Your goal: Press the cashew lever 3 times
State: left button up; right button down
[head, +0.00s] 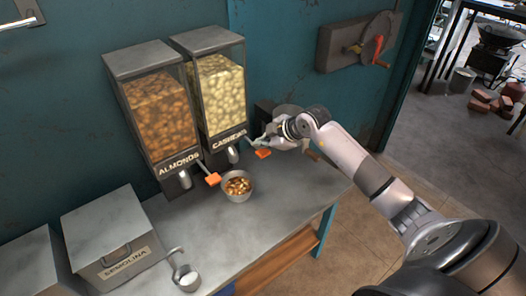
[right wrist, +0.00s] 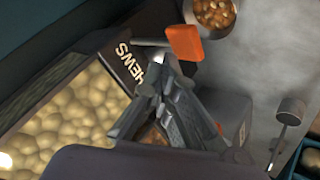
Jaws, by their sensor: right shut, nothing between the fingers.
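The cashew dispenser (head: 220,90) stands on the table against the wall, its label also showing in the right wrist view (right wrist: 127,62). Its lever (head: 263,153) has an orange tip, which shows near the top of the right wrist view (right wrist: 185,43). My right gripper (head: 266,141) is shut and empty. Its fingertips are right by the lever, on the dispenser's right side; I cannot tell whether they touch it. A metal bowl (head: 238,187) with nuts stands in front of the dispensers and also shows in the right wrist view (right wrist: 215,14). My left gripper is not in view.
The almond dispenser (head: 157,105), with its own orange-tipped lever (head: 213,180), stands to the left. A semolina box (head: 112,240) and a metal scoop (head: 186,277) are at front left. A grinder (head: 370,45) is on the wall. The table's right front (head: 290,195) is clear.

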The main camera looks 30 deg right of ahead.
aim_at(259, 152)
jog(key=shift+f, duration=0.1)
jog(key=shift+f, duration=0.35)
jog(key=shift+s+f+b, duration=0.1)
jog(key=shift+f+b, duration=0.45)
jog(key=shift+f, duration=0.8)
dwell(1.3)
jog(key=shift+r+p, duration=1.75)
jog(key=shift+p, duration=0.1)
notch_tip(259, 152, up, 5)
jog(key=p, duration=0.5)
jog(key=shift+r, duration=0.1)
